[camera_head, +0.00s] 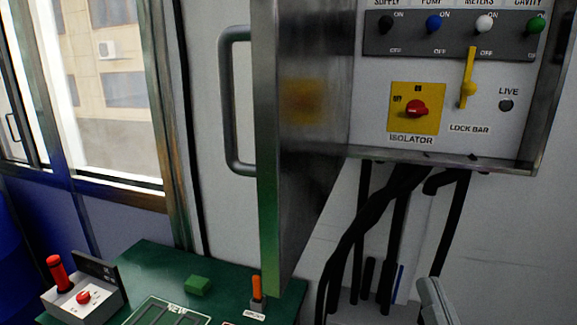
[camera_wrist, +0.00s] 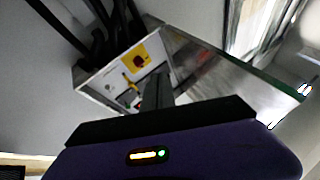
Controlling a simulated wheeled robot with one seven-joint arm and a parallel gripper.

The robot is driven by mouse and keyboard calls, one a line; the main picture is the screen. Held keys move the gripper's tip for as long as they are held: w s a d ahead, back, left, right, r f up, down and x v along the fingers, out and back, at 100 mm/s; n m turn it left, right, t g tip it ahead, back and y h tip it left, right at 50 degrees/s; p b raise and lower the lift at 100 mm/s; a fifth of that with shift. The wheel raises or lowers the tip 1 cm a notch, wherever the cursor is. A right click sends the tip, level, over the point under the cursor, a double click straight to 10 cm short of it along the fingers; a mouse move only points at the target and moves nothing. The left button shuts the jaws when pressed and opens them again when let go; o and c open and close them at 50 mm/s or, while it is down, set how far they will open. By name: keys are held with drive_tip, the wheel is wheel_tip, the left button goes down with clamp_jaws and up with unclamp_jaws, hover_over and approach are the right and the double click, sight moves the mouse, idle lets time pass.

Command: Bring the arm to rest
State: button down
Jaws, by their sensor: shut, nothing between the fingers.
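My gripper (camera_wrist: 156,92) shows in the wrist view, its grey fingers together above the dark, purple-backed hand, with nothing between them. The fingers point up toward the open control cabinet, which lies beyond them and looks tilted in this view. The fingers hide part of the cabinet's panel. I cannot tell the exact gap to the cabinet, but no contact shows. In the head view a pale grey piece at the bottom right edge seems to be part of my arm; the gripper cannot be made out there.
The cabinet (camera_head: 450,140) has a red isolator knob (camera_head: 415,109), a yellow lock bar (camera_head: 468,80) and several coloured switches. Its metal door (camera_head: 265,150) stands open. Black cables (camera_head: 365,225) hang below. A green table (camera_head: 150,262) holds a red-button box (camera_head: 84,300) and a green block (camera_head: 198,285).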

drive_tip(key=s+f+g, duration=0.4)
drive_tip(key=s+f, duration=0.7)
drive_tip(key=s, duration=0.3)
drive_tip(key=s+d+f+g+h, duration=0.1)
drive_tip(key=s+f+g, duration=0.3)
drive_tip(key=s+f, duration=0.8)
drive_tip(key=s, duration=0.2)
drive_tip(key=shift+s+d+n+g+h, duration=0.3)
drive_tip(key=shift+n+g, duration=0.1)
drive_tip(key=shift+f, duration=0.1)
